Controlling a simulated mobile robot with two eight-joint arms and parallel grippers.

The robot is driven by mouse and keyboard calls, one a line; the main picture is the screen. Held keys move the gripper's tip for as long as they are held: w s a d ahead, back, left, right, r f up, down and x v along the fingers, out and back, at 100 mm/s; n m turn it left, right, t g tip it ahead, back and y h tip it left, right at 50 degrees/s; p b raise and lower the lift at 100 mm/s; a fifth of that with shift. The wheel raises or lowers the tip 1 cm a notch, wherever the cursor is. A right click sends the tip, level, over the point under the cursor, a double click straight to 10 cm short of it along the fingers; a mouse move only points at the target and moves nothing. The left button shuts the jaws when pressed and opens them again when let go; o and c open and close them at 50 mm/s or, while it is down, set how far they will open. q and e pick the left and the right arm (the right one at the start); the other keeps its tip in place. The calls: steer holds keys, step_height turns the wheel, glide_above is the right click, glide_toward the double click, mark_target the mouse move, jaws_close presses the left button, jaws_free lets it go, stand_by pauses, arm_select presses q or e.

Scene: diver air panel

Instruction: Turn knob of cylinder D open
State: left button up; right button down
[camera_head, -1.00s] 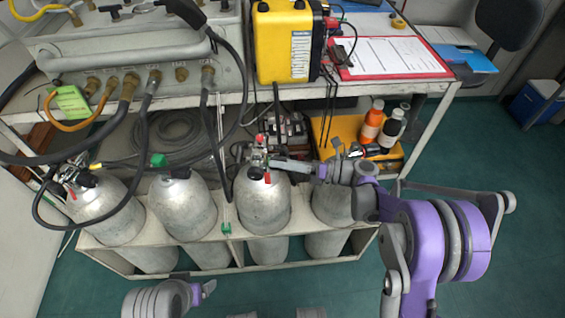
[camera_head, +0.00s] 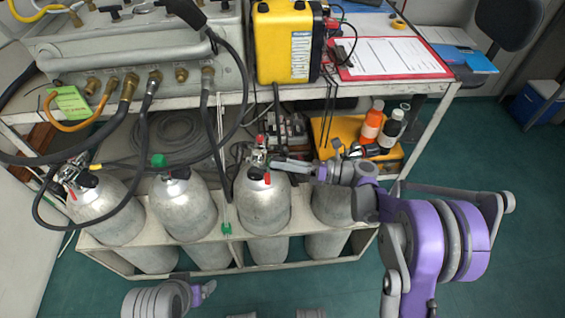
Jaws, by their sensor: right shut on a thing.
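Several silver cylinders stand side by side in a white rack under the bench. I cannot read letters on them, so I cannot tell which one is D. My right gripper (camera_head: 272,163) is at the valve (camera_head: 258,158) on top of the third cylinder from the left (camera_head: 262,205). It is shut on a knob there, mostly hidden by the fingers. Red parts show above and below the fingertips. The fourth cylinder (camera_head: 331,206) is partly behind my right arm.
Black hoses hang from the air panel (camera_head: 120,75) down to the cylinders.

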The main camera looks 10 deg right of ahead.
steer(key=n, duration=0.5)
steer(key=shift+s+n, duration=0.1)
steer(key=shift+n, duration=0.3)
stand_by(0.4)
steer(key=shift+c, duration=1.4)
jaws_free()
steer(key=p+v, duration=0.1)
steer(key=v, duration=1)
steer(key=shift+f+p, duration=0.2)
steer(key=shift+p, duration=0.1)
steer(key=shift+a, duration=0.1)
